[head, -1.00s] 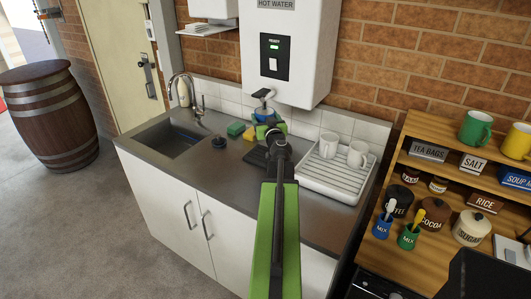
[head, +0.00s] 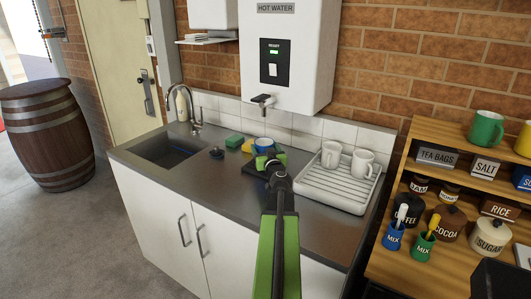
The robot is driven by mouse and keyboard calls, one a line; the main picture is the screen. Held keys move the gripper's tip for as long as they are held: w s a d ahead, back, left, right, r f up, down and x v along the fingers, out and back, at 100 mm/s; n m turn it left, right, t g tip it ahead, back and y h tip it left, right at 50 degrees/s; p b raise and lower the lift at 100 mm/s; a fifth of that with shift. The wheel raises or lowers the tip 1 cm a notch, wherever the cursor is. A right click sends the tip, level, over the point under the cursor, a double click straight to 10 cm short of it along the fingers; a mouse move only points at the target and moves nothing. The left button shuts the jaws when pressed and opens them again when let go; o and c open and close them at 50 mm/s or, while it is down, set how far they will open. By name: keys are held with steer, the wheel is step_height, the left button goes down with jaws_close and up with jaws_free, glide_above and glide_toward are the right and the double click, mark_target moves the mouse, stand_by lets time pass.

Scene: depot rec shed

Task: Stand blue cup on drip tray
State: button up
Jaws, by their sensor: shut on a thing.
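The blue cup (head: 263,143) shows in the head view below the hot water tap (head: 261,100), with its rim up. My gripper (head: 268,157) is shut on it, and its green fingers hide much of the cup's lower part. The black drip tray (head: 251,169) lies on the steel counter under the cup and gripper, partly hidden by them. I cannot tell whether the cup's base touches the tray.
A yellow and a green sponge (head: 234,140) lie left of the tray, near a black sink plug (head: 217,153) and the sink (head: 165,150). A white draining rack (head: 325,189) with two white mugs stands at right. The white water heater (head: 285,50) hangs above.

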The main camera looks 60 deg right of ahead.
steer(key=shift+f+b, duration=0.5)
steer(key=shift+b, duration=0.1)
steer(key=shift+a, duration=0.1)
steer(key=o, duration=1.8)
steer(key=shift+a, duration=0.1)
